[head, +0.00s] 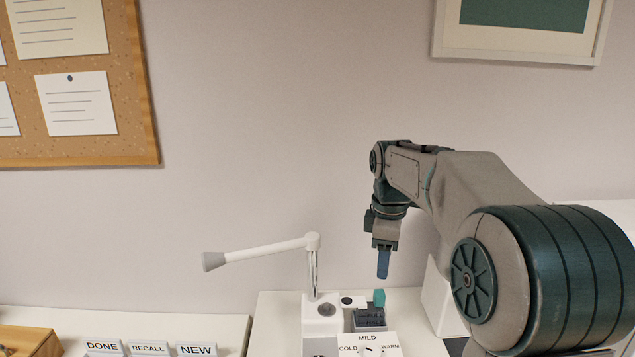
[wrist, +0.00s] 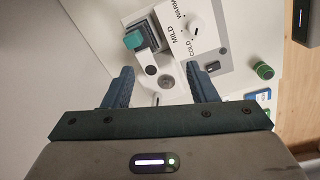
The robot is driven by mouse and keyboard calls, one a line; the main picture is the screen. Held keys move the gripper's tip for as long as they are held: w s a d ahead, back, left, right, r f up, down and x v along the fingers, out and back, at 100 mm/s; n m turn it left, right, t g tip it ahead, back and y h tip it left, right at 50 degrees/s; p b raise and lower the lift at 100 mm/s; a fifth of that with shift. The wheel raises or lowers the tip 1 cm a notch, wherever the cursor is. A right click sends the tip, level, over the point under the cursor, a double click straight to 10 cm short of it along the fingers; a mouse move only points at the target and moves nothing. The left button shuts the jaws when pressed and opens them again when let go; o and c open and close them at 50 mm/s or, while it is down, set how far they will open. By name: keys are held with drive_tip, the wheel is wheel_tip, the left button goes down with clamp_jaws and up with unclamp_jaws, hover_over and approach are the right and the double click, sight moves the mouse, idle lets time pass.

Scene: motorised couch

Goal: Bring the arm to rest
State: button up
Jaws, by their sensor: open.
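My arm reaches in from the right in the head view and bends down at the wrist. My gripper (head: 384,262) hangs pointing down above the white cabinet top, apart from everything below it. In the wrist view my gripper (wrist: 162,88) shows two blue fingers spread wide with nothing between them. Below it is a white control unit with a dial (head: 370,349) marked COLD, MILD and WARM; the dial also shows in the wrist view (wrist: 193,26). A dark block with a teal top (head: 379,298) stands on the unit; it also shows in the wrist view (wrist: 134,39).
A white lever arm with a grey end (head: 262,251) sticks out left from a post, left of my gripper. Signs DONE (head: 103,346), RECALL (head: 149,348) and NEW (head: 196,349) stand at lower left. A green-capped item (wrist: 263,71) lies to the right in the wrist view.

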drive_tip(key=s+f+m, duration=0.2)
drive_tip(key=s+m, duration=0.2)
drive_tip(key=s, duration=0.4)
drive_tip(key=s+f+m+t, duration=0.1)
drive_tip(key=s+f+m, duration=0.2)
drive_tip(key=s+m, duration=0.2)
drive_tip(key=s+f+m+t, duration=0.1)
drive_tip(key=s+f+m, duration=0.2)
drive_tip(key=s, duration=0.9)
drive_tip(key=shift+a+m, duration=0.25)
drive_tip(key=shift+m, duration=0.85)
